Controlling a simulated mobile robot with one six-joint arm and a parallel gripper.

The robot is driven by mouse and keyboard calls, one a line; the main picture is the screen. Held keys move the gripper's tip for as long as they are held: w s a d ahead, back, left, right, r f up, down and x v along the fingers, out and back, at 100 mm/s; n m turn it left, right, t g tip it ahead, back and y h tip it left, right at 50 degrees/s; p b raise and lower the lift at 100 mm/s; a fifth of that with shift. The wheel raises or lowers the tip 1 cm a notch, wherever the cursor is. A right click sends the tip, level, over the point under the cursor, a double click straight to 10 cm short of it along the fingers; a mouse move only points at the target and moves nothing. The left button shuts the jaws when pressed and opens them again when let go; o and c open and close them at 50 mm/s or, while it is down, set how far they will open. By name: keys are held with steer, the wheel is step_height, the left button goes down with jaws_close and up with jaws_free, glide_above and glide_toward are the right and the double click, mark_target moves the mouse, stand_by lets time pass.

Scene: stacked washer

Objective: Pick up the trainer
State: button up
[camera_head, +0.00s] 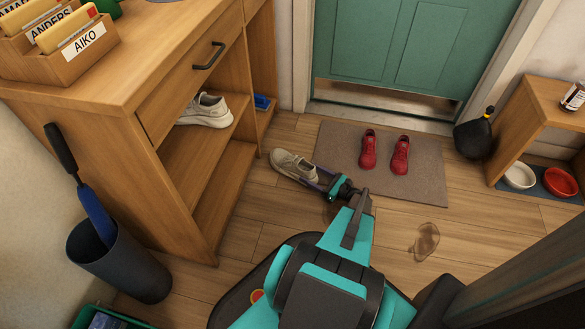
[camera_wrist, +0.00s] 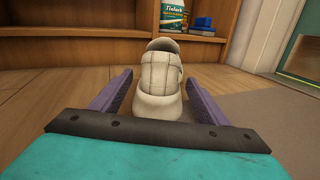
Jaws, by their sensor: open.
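A cream trainer (camera_head: 291,164) lies on the wooden floor at the left edge of the doormat, beside the shelf unit. A second, similar white trainer (camera_head: 206,110) sits on the shelf of the wooden unit.
The wooden unit (camera_head: 163,182) stands close on the left. A grey-brown doormat (camera_head: 428,172) holds a pair of red shoes (camera_head: 385,152) before the green door (camera_head: 405,45). A brown puddle (camera_head: 426,241) lies on the floor at right. A dark bin (camera_head: 118,262) stands lower left.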

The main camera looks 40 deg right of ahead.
mark_target(302, 169)
steer(key=shift+w, duration=0.15)
steer(key=shift+w+a+b, duration=0.2)
steer(key=shift+w+b, duration=0.45)
steer(key=shift+w, duration=0.25)
steer(key=shift+w+a+b, duration=0.2)
steer(key=shift+w+b, duration=0.45)
steer(key=shift+w, duration=0.25)
steer(key=shift+w+r, duration=0.1)
steer(key=shift+w, duration=0.5)
steer(key=c, duration=1.5)
